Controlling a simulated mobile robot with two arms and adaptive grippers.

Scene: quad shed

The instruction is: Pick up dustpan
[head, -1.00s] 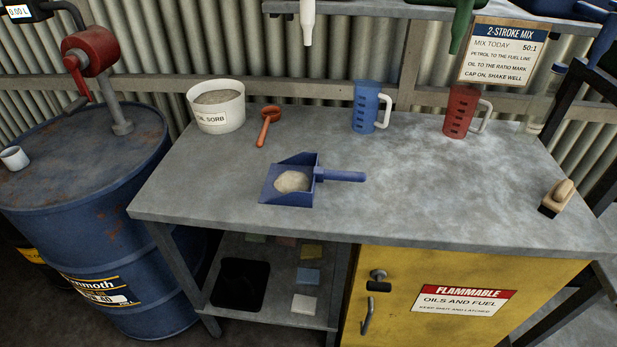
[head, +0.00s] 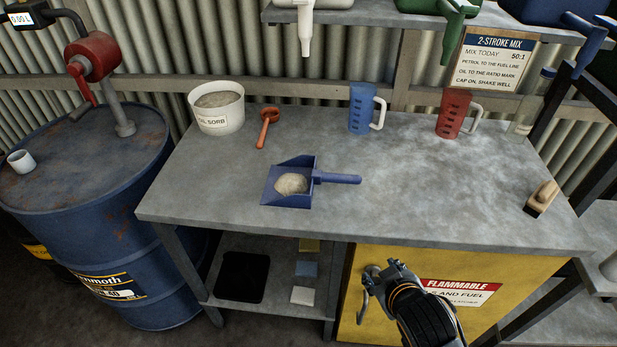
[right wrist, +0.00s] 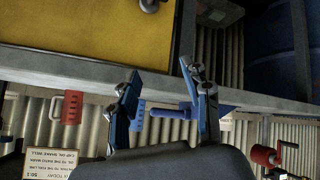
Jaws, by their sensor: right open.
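The blue dustpan (head: 277,198) lies on the grey workbench (head: 400,215) near its front edge, with a heap of pale granules (head: 291,184) in its pan. Its handle (head: 338,178) points right. My right gripper (head: 388,270) is low in front of the bench, before the yellow cabinet, apart from the dustpan. In the right wrist view my right gripper (right wrist: 158,82) has its two fingers apart and empty, and the dustpan handle (right wrist: 170,113) shows beyond, between the fingers. My left gripper is in neither view.
A white tub (head: 220,123), orange scoop (head: 267,128), blue jug (head: 361,108) and red jug (head: 453,113) stand behind the dustpan. A brush (head: 541,198) lies at the right. The yellow cabinet (head: 350,295) is below. The bench around the handle is clear.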

